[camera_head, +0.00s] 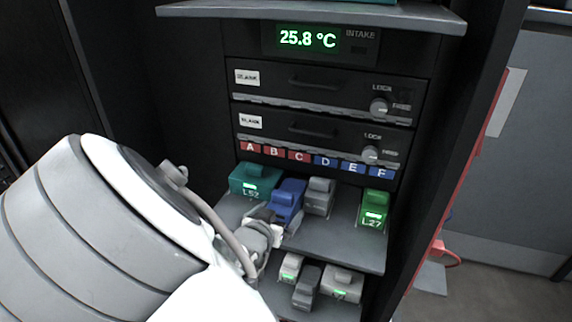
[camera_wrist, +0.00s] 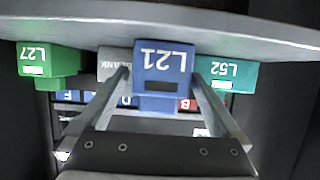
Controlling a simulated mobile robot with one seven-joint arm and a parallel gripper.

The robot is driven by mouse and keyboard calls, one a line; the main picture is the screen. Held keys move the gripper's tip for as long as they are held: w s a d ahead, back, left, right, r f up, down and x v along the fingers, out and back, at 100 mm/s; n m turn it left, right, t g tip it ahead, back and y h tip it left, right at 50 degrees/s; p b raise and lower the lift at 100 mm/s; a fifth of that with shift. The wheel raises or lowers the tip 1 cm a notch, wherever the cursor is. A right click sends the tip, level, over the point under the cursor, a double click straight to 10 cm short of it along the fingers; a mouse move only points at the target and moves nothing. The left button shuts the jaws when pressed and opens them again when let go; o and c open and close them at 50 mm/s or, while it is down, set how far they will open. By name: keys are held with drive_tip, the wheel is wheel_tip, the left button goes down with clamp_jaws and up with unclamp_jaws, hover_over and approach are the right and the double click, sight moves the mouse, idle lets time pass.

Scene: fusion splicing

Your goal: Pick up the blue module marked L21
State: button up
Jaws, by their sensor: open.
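The blue module marked L21 (camera_wrist: 163,62) shows upside down in the middle of the wrist view, with a dark window on its face. In the head view the blue module (camera_head: 287,198) sits on the upper shelf, its lower part partly hidden by my gripper. My gripper (camera_wrist: 162,78) is open, with one finger on each side of the blue module. I cannot tell whether the fingers touch it. In the head view my gripper (camera_head: 264,222) is at the front of the shelf, close to the module.
A teal module L52 (camera_head: 250,182) stands left of the blue one, a grey blank module (camera_head: 319,196) right of it. A green module L27 (camera_head: 374,210) is at the right of the shelf (camera_head: 340,243). Lettered slots (camera_head: 325,161) lie behind. Several modules stand on a lower shelf (camera_head: 325,308).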

drive_tip(key=shift+x, duration=1.45)
drive_tip(key=c, duration=1.5)
